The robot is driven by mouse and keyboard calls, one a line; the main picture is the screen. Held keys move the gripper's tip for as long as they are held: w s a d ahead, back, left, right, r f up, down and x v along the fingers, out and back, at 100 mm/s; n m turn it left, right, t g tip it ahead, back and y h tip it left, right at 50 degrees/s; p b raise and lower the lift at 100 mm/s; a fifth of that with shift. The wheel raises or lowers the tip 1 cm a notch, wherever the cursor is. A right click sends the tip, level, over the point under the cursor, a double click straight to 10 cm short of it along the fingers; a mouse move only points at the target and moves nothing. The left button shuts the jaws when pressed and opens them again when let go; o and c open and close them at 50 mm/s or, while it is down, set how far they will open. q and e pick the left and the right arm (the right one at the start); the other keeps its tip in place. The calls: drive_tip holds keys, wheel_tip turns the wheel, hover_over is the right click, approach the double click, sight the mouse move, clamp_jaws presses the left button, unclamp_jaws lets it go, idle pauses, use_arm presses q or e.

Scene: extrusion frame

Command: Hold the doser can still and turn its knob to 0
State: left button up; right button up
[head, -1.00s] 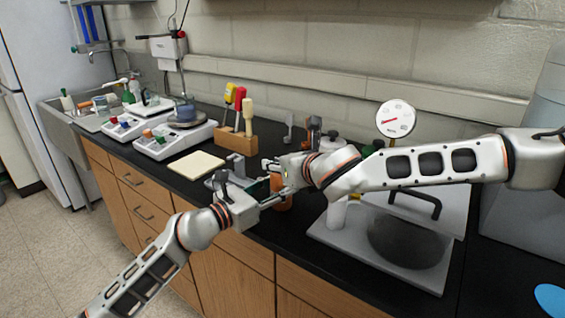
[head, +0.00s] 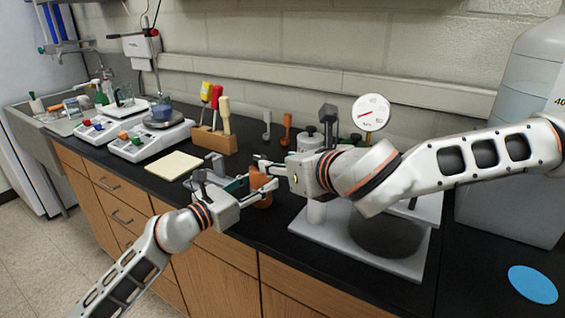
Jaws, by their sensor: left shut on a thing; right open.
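The doser can (head: 262,200) is a small orange body near the front edge of the black counter, mostly hidden by my grippers. My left gripper (head: 250,188) comes in from the left and is shut on the can. My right gripper (head: 263,167) is open, its fingers pointing left at the height of the can's top, just above and beside it. The knob and its marks are too small and covered to make out, so I cannot tell its setting or whether a right finger touches it.
A grey plate (head: 305,222) with a dark round area lies right of the can, below my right arm. A round dial gauge (head: 371,112) stands behind. A cream pad (head: 174,166) and a wooden block of handled tools (head: 214,140) are to the left. A blue disc (head: 533,284) lies at right.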

drive_tip(key=m+t+h, duration=0.1)
drive_tip(key=m+h, duration=0.5)
drive_tip(key=h, duration=0.1)
approach(260, 158)
drive_tip(key=x, duration=1.1)
drive_tip(key=shift+a, duration=0.1)
drive_tip(key=c, duration=1.2)
